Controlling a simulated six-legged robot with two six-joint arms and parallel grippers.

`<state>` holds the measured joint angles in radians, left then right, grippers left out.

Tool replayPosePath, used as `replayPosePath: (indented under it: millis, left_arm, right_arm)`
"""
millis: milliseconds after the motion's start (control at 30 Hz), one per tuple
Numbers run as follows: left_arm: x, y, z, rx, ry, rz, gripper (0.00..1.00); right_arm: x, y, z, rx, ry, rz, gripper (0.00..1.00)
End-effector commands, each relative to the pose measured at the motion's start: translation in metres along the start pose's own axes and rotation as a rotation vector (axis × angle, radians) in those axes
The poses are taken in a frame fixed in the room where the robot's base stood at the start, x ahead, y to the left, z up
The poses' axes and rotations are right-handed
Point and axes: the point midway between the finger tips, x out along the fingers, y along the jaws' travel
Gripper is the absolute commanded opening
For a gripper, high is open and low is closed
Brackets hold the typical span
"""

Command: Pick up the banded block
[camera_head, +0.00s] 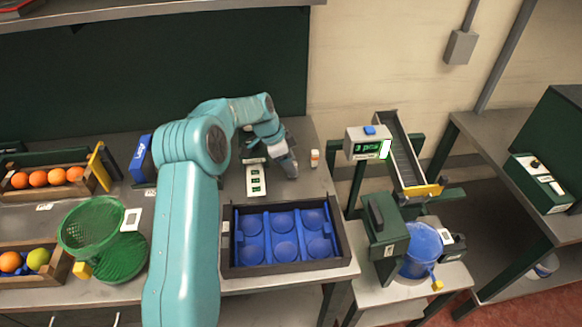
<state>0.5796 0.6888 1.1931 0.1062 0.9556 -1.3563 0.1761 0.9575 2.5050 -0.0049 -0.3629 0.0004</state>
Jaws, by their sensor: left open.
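A small upright white and orange piece (315,158) stands on the grey bench at the back right. It looks like the banded block, but it is too small to be sure. My left arm reaches up and over the bench, and its gripper (287,166) points down just left of this piece, apart from it. The left gripper is open; the gap between its fingers is hard to make out. My right gripper is not in view.
A white panel with green digits (256,180) lies left of the gripper. A dark tray with blue cups (228,255) stands in front. A green basket (92,228) and wooden orange crates (50,190) are left. A chute (405,150) stands right, beyond a gap.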

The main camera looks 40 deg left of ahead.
Motion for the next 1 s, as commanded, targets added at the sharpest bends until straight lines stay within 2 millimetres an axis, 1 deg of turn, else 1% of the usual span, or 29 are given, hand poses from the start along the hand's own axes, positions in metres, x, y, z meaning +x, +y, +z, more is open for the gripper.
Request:
replayPosePath:
  millis: [33, 100, 200, 433, 467, 500, 567, 600, 633, 900, 1000]
  left_arm:
    - [0.006, 0.0, -0.002, -0.001, -0.001, 0.004, 0.55]
    - [0.018, -0.001, -0.001, -0.001, -0.001, 0.004, 0.55]
    - [0.027, -0.001, -0.001, -0.001, 0.0, 0.002, 0.55]
    - [0.029, -0.002, 0.0, -0.001, 0.0, 0.0, 0.55]
    - [0.029, -0.002, 0.0, -0.001, 0.0, 0.0, 0.49]
    - [0.029, -0.002, 0.0, -0.001, 0.0, 0.0, 0.36]
    - [0.029, -0.001, 0.0, -0.001, 0.0, 0.0, 0.16]
    - [0.029, -0.001, 0.0, -0.001, 0.0, 0.0, 0.03]
    - [0.029, -0.001, 0.0, -0.001, 0.0, 0.0, 0.0]
    - [0.029, -0.001, 0.0, 0.0, -0.001, 0.001, 0.0]
    - [0.025, -0.001, -0.002, 0.0, 0.0, 0.001, 0.0]
  right_arm:
    - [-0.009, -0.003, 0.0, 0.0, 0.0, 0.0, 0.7]
    - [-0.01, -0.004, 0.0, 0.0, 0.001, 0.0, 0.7]
    - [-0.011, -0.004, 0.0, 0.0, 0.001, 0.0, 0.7]
    - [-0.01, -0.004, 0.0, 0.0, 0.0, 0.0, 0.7]
    - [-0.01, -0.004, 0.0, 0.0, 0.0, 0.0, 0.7]
    - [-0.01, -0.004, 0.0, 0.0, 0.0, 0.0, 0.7]
    - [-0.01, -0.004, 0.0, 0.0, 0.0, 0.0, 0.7]
    - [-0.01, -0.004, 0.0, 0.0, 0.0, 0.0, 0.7]
    - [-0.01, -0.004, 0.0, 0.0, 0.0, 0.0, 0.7]
    - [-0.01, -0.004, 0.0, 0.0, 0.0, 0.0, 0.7]
    - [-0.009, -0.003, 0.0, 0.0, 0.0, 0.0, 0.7]
